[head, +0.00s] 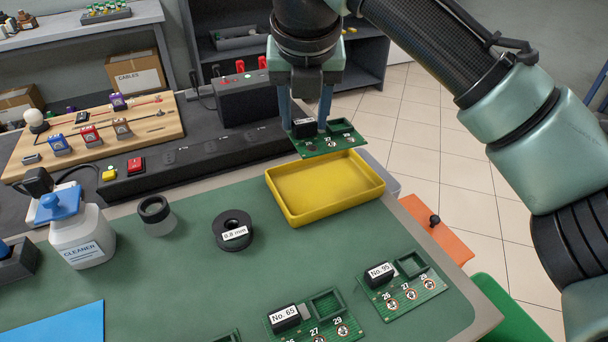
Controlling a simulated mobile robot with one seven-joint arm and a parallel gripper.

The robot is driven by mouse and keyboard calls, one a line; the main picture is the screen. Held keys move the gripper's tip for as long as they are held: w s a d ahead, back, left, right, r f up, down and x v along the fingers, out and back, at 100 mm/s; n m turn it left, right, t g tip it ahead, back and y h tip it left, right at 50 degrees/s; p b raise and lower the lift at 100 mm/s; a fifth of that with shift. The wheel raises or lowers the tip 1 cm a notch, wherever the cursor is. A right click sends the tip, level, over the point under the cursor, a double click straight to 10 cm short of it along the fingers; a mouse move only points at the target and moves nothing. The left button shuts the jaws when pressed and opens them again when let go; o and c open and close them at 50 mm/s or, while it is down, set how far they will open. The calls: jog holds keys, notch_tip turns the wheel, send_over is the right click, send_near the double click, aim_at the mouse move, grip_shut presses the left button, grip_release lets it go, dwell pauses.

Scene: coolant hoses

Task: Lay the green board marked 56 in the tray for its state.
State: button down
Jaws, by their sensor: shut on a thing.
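My gripper (311,112) is shut on a green board (330,146) and holds it above the back edge of the yellow tray (283,212). The held board carries a black block and a small green frame; its number cannot be read here. The yellow tray is empty and lies on the green mat. Two similar boards lie at the front: one marked No. 65 (305,328) and one marked No. 95 (397,299).
A black spool (233,229) and a dark-rimmed jar (156,215) stand left of the tray. A cleaner bottle (83,238) stands further left. A blue sheet-like surface (55,325) is at lower left. An orange surface (440,228) and a green one (520,312) show past the right edge.

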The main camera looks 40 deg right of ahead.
aim_at(307, 147)
jog(key=shift+d+f, duration=0.1)
jog(key=shift+f, duration=0.15)
notch_tip(307, 147, down, 9)
jog(key=b, duration=0.4)
jog(key=shift+f, duration=0.1)
jog(key=shift+f, duration=0.1)
jog(key=shift+c, duration=1.8)
grip_release()
jog(key=p+v, duration=0.4)
jog(key=v, duration=0.8)
jog(key=shift+s, duration=0.1)
